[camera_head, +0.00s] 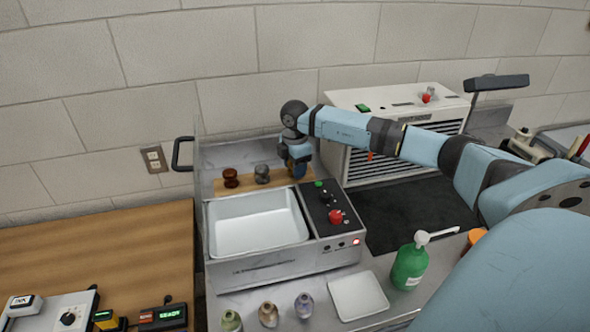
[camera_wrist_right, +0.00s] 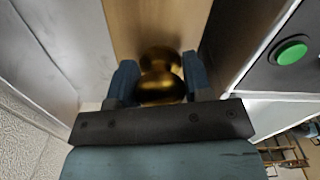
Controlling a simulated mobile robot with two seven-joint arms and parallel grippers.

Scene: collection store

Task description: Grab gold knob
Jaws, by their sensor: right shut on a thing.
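The gold knob (camera_wrist_right: 161,88) shows in the right wrist view, upright on a wooden board (camera_wrist_right: 150,22). My right gripper (camera_wrist_right: 158,82) is around it, with one blue finger on each side, shut on the knob. In the head view my right gripper (camera_head: 298,165) reaches down at the right end of the board (camera_head: 220,187); the gold knob is hidden there behind the gripper. A brown knob (camera_head: 231,177) and a grey knob (camera_head: 262,173) stand on the same board to the left. My left gripper is not in view.
A white basin (camera_head: 258,223) and a control panel with a red knob (camera_head: 336,216) lie in front of the board. A white vented box (camera_head: 395,105) stands to the right. A green pump bottle (camera_head: 409,263), a white tray (camera_head: 358,296) and several small bottles stand in front.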

